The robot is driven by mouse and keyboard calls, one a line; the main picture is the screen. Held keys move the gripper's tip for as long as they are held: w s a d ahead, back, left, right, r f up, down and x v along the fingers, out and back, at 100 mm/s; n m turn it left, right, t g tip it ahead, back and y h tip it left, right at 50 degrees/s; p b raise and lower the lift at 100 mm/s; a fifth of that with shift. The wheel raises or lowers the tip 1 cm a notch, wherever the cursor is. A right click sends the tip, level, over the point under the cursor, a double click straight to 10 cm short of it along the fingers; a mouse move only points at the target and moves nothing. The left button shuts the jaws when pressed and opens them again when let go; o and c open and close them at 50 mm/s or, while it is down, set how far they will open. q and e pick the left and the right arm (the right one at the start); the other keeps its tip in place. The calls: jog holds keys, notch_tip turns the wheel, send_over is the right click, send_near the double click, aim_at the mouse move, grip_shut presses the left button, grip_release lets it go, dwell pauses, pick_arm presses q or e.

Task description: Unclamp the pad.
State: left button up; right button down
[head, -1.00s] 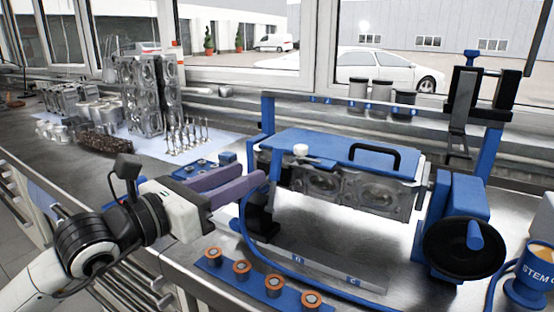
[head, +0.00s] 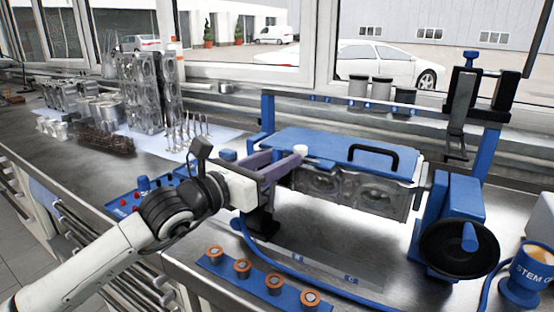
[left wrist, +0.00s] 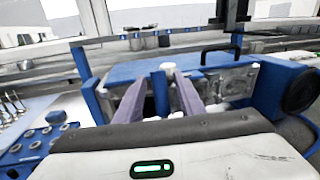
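The blue pad (head: 335,143) with a black handle (head: 375,157) lies on top of the grey metal cylinder head (head: 352,189) in the blue fixture. A white knob (head: 300,150) stands at the pad's front left end; it also shows in the left wrist view (left wrist: 168,67). My left gripper (head: 290,162) reaches in from the left with its purple fingers at the knob. In the left wrist view the fingers (left wrist: 160,84) are spread, with the knob between or just beyond their tips. I cannot tell whether they touch it. My right gripper is not in view.
A black handwheel (head: 459,248) is on the fixture's right side. A blue strip with several copper-coloured rings (head: 242,268) lies in front, beside a blue hose (head: 290,279). Valves (head: 188,133) and engine parts stand at the back left. A blue cup (head: 526,272) is at the right edge.

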pick_arm(q)
grip_shut()
dwell(1.3)
